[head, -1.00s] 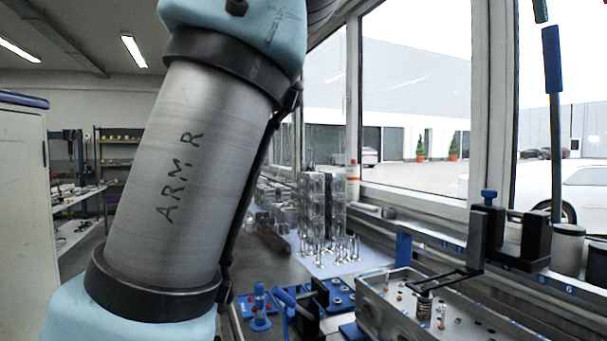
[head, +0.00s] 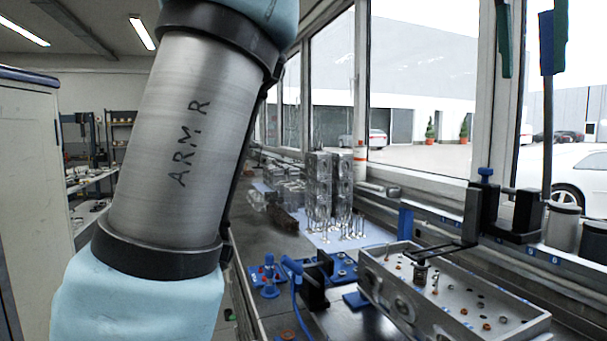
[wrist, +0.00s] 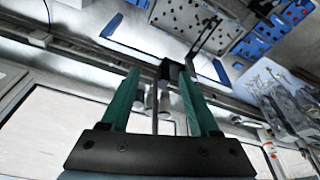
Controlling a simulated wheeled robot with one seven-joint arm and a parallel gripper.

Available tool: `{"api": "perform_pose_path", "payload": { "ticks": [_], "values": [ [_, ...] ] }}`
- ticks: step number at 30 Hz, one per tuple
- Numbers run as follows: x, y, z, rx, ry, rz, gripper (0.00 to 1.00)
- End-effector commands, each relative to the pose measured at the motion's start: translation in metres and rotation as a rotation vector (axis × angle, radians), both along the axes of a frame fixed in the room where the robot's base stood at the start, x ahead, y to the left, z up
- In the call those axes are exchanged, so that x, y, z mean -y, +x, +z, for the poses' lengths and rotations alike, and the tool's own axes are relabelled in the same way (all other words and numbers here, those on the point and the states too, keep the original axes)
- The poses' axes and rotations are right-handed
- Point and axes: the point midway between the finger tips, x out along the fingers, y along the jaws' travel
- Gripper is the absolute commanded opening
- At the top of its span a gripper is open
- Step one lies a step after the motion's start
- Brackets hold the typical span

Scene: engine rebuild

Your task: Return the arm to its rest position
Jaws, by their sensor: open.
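My gripper (head: 532,72) shows at the top right of the head view as two green fingers pointing down. In the wrist view my gripper (wrist: 157,75) has its green fingers spread apart with nothing held between them. A blue-handled upright lever (head: 546,45) stands close to the fingers in the head view; I cannot tell whether they touch.
A metal block (head: 455,298) with a small spring assembly (head: 422,272) on it lies under a black fixture (head: 512,215). Blue tools (head: 268,275) and upright metal parts (head: 320,185) stand along the bench. Windows (head: 420,70) border the right side.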

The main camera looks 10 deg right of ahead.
Motion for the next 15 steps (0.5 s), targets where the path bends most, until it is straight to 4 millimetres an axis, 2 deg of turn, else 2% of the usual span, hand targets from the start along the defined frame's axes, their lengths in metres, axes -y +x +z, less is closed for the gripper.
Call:
{"api": "perform_pose_path", "payload": {
  "ticks": [1, 5, 8, 12, 15],
  "values": [
    [-0.003, 0.017, -0.014, 0.000, 0.010, 0.027, 0.62],
    [-0.015, 0.063, -0.058, 0.002, 0.028, 0.100, 0.62],
    [-0.038, 0.108, -0.104, -0.003, 0.043, 0.175, 0.62],
    [-0.090, 0.162, -0.174, -0.014, 0.059, 0.291, 0.62],
    [-0.136, 0.189, -0.224, -0.027, 0.067, 0.375, 0.62]
  ]
}}
